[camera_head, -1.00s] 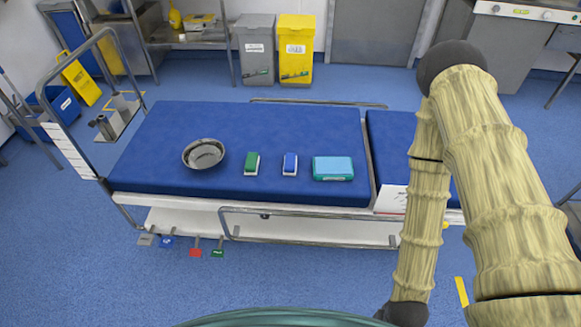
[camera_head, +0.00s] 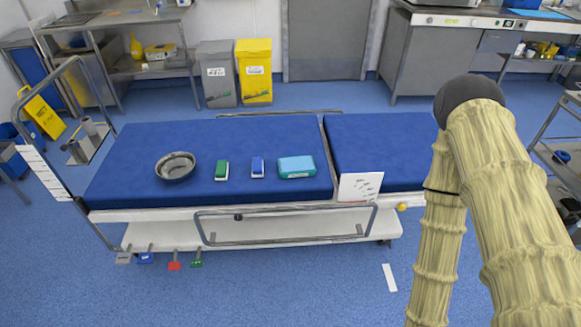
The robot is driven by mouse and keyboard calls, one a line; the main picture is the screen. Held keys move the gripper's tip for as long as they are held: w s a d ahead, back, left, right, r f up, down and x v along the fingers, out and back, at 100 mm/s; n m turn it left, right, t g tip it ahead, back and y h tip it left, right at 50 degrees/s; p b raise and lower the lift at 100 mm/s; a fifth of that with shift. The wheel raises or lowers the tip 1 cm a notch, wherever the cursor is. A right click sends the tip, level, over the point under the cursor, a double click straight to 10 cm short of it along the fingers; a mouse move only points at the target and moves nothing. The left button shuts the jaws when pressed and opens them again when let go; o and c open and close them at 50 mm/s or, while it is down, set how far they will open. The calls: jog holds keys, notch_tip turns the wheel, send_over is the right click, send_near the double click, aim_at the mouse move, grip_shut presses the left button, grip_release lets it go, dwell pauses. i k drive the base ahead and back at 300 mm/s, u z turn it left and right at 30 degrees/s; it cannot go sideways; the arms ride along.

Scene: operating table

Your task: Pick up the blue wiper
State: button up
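The blue wiper (camera_head: 258,167) is a small block with a blue top and a white base. It lies on the blue mattress of the operating table (camera_head: 250,138), between a green wiper (camera_head: 222,170) on its left and a teal box with a light blue top (camera_head: 297,167) on its right. Nothing touches it. My arm, with a yellowish, bamboo-like surface, fills the right side of the picture, clear of these things. My gripper is outside the picture.
A metal bowl (camera_head: 175,167) stands left on the mattress. A side rail (camera_head: 285,226) runs along the table's near edge. A white card (camera_head: 360,187) hangs at the mattress joint. Grey (camera_head: 217,75) and yellow (camera_head: 254,72) bins stand behind.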

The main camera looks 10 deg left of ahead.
aim_at(257, 162)
jog(key=z, duration=1.1)
jog(key=i, duration=1.1)
jog(key=u, duration=1.8)
